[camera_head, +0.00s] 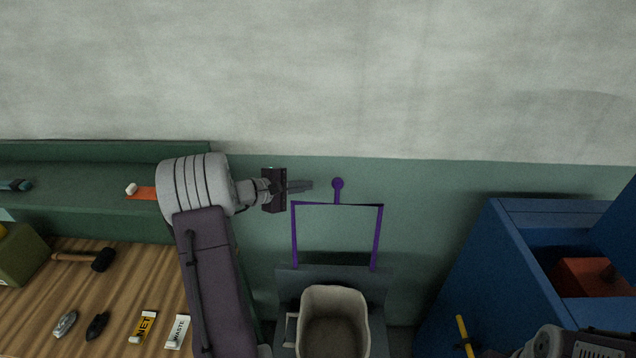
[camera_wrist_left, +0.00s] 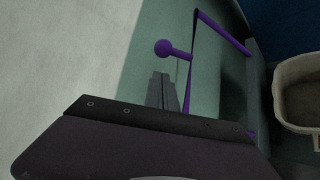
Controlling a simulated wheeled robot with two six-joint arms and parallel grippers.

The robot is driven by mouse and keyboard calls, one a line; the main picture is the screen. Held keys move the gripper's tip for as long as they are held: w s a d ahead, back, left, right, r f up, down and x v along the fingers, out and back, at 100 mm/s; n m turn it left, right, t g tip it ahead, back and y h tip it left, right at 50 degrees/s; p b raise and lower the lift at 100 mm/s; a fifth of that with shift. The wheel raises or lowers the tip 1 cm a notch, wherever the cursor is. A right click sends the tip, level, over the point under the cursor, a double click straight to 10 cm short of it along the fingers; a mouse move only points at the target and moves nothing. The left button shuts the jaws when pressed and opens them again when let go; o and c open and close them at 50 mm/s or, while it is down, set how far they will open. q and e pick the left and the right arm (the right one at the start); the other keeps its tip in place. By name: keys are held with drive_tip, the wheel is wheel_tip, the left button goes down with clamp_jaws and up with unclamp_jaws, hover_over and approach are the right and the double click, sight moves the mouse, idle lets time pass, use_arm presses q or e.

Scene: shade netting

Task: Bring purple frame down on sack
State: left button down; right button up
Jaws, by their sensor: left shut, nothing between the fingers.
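The purple frame (camera_head: 337,204) stands up behind the sack, with side bars reaching down to a dark grey stand (camera_head: 291,284) and a round knob on a short stem above its top bar. The beige sack (camera_head: 335,298) is open at the top and sits in front of the frame. My left gripper (camera_head: 308,186) is shut and empty, just left of the knob and apart from it in the head view. In the left wrist view, the shut fingers (camera_wrist_left: 162,88) point toward the purple frame (camera_wrist_left: 222,33), with the knob beyond their tips. The sack (camera_wrist_left: 295,90) shows at the right edge.
A wooden bench (camera_head: 110,310) at left holds a hammer (camera_head: 95,259), small tools and labelled tags. A green shelf (camera_head: 80,190) runs behind it. A blue cabinet (camera_head: 500,280) stands right of the sack, with a red object (camera_head: 590,278) inside. A yellow bar (camera_head: 464,335) is near its base.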

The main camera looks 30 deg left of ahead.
use_arm(q)
drive_tip(key=p+x, duration=0.2)
drive_tip(key=x, duration=0.7)
